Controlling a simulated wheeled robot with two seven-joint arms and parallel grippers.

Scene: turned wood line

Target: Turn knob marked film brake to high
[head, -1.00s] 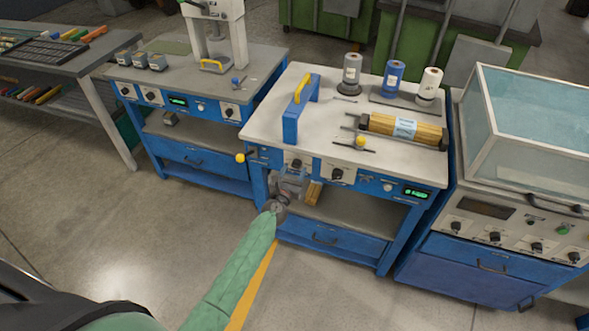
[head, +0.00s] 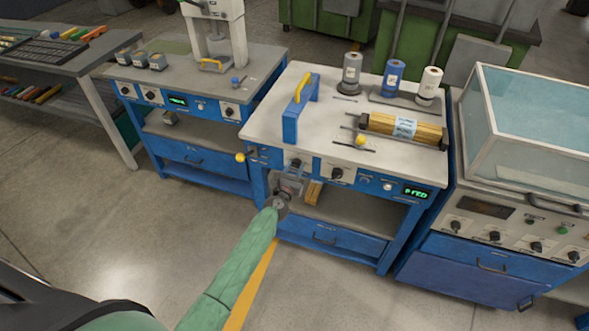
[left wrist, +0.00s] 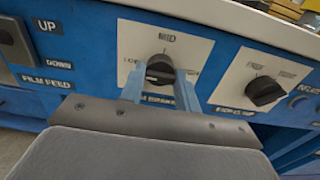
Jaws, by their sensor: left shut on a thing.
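The film brake knob (left wrist: 160,70) is black, on a white plate on the blue front panel. My left gripper (left wrist: 160,78) is shut on this knob, one blue-grey finger on each side. In the head view the left gripper (head: 291,181) reaches the panel under the bench top, and the knob (head: 297,162) shows just above it. My right gripper is not in view.
A second black knob (left wrist: 264,91) sits close to the right on its own plate. The film feed switch (left wrist: 12,40) is at the left. The green display (head: 415,193) is at the panel's right. A blue drawer (head: 325,239) lies below the open shelf.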

